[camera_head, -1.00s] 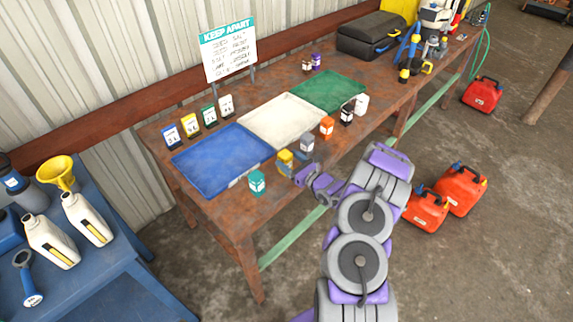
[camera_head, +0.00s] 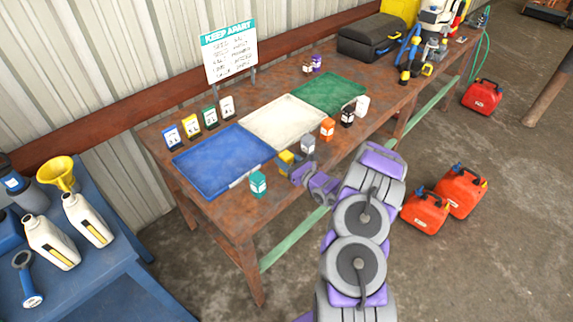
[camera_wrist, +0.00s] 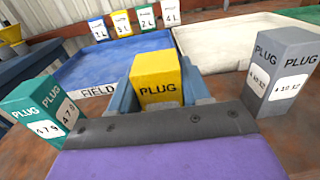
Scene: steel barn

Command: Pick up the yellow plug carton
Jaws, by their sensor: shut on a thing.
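The yellow plug carton (camera_wrist: 157,78) stands upright between the two fingers of my gripper (camera_wrist: 160,92) in the wrist view, with its "PLUG" face toward me. My gripper is shut on it. In the head view the carton (camera_head: 285,160) is partly hidden behind my gripper (camera_head: 291,168), at the front edge of the workbench near the blue tray. I cannot tell whether the carton still touches the bench.
A teal plug carton (camera_wrist: 42,108) is close on the left and a grey one (camera_wrist: 282,72) close on the right. The blue tray (camera_head: 222,160), white tray (camera_head: 283,122) and green tray (camera_head: 330,92) lie behind. Orange (camera_head: 327,130) and black (camera_head: 347,116) cartons stand further right.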

